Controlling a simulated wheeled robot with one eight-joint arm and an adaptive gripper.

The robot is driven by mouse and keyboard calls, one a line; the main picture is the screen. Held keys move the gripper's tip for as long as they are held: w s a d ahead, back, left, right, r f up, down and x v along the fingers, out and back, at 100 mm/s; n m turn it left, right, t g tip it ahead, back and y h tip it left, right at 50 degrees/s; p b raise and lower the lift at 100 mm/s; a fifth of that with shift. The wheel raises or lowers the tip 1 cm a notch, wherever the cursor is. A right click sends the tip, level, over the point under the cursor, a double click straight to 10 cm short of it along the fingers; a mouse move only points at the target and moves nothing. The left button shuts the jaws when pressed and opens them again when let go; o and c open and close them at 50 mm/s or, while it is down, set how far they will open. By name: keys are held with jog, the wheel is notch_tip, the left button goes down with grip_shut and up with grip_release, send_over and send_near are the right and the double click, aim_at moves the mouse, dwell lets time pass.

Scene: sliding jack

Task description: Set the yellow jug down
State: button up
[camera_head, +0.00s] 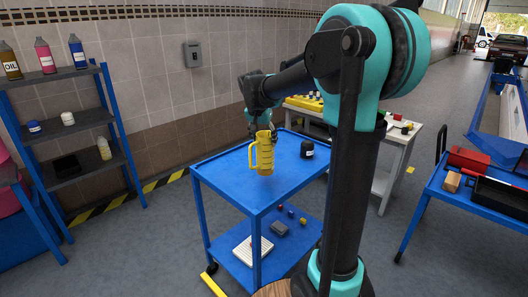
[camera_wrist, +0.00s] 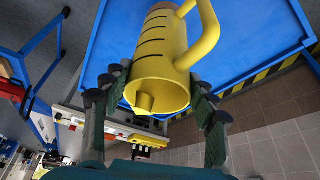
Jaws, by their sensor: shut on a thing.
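The yellow jug (camera_head: 264,155), with dark level marks and a side handle, is upright over the blue trolley's top (camera_head: 230,167). My gripper (camera_head: 262,133) is shut on the jug near its upper end. In the wrist view the fingers (camera_wrist: 160,95) lie on either side of the jug (camera_wrist: 165,50), with the spout and rim towards the camera. The handle points left in the head view. I cannot tell whether the jug's base touches the trolley top or hangs just above it.
A dark, rounded container (camera_head: 307,148) stands right of the jug on the trolley. The rest of its top is mostly clear. Small items lie on the lower shelf (camera_head: 280,235). A table with a yellow item (camera_head: 305,103) stands behind, and a blue shelf rack (camera_head: 75,130) at left.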

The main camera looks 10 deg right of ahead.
aim_at(264, 151)
jog(key=shift+f, duration=2.75)
jog(key=o, duration=1.8)
jog(key=v, duration=1.2)
jog(key=s+d+f+n, duration=0.2)
jog(key=s+f, duration=0.6)
jog(key=s+d+f+n+y, duration=0.1)
jog(key=s+d+f+n, duration=0.1)
jog(key=s+f, duration=0.6)
jog(key=s+d+f+n+y, duration=0.1)
jog(key=s+d+f+n, duration=0.1)
jog(key=s+f, duration=0.6)
jog(key=shift+s+d+f, duration=0.15)
jog(key=shift+s+d, duration=0.05)
jog(key=shift+s, duration=0.75)
